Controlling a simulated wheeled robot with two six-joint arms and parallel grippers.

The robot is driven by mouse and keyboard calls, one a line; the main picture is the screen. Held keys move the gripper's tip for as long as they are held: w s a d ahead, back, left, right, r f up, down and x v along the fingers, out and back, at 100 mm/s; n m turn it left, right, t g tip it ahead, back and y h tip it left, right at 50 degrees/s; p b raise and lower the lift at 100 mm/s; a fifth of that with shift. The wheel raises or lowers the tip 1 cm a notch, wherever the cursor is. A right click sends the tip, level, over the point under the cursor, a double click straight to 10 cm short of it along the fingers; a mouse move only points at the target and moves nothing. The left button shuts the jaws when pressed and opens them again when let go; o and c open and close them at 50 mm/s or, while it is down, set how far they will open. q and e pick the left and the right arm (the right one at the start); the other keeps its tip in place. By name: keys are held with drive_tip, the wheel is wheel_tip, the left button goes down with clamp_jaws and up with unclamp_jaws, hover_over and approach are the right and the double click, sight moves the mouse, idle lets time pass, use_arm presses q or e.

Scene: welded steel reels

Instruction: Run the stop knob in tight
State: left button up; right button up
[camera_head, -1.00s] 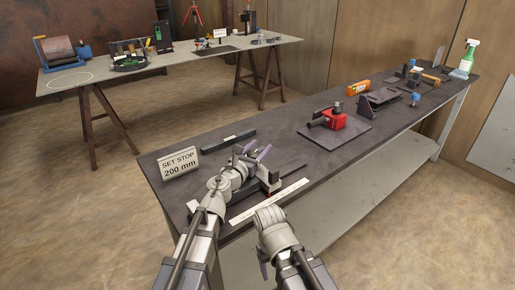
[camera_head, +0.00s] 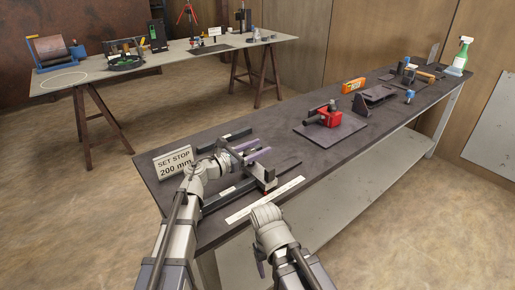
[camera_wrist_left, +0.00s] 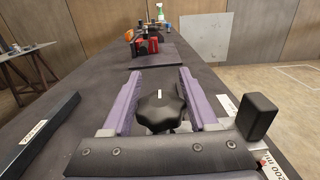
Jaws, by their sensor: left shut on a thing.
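My left gripper (camera_head: 256,154) reaches over the stop assembly on the near end of the dark bench. In the left wrist view its two purple fingers (camera_wrist_left: 160,100) stand on either side of the black lobed stop knob (camera_wrist_left: 160,112), shut on it. In the head view the knob is hard to make out behind the gripper. A dark stop block (camera_head: 267,181) with a red mark sits beside the white rule strip (camera_head: 265,199). How tight the knob is cannot be seen. My right gripper (camera_head: 261,269) hangs low in front of the bench, its fingers mostly hidden.
A sign (camera_head: 173,162) reads "SET STOP 200 mm". A dark labelled bar (camera_wrist_left: 42,132) lies left of the gripper. A red vise-like tool (camera_head: 328,116) on a plate, an orange box (camera_head: 353,86) and a spray bottle (camera_head: 462,54) stand farther along.

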sight(244, 154)
use_arm(q)
drive_tip(key=o, duration=1.4)
drive_tip(key=shift+c, duration=0.2)
drive_tip(key=shift+v, duration=3.9)
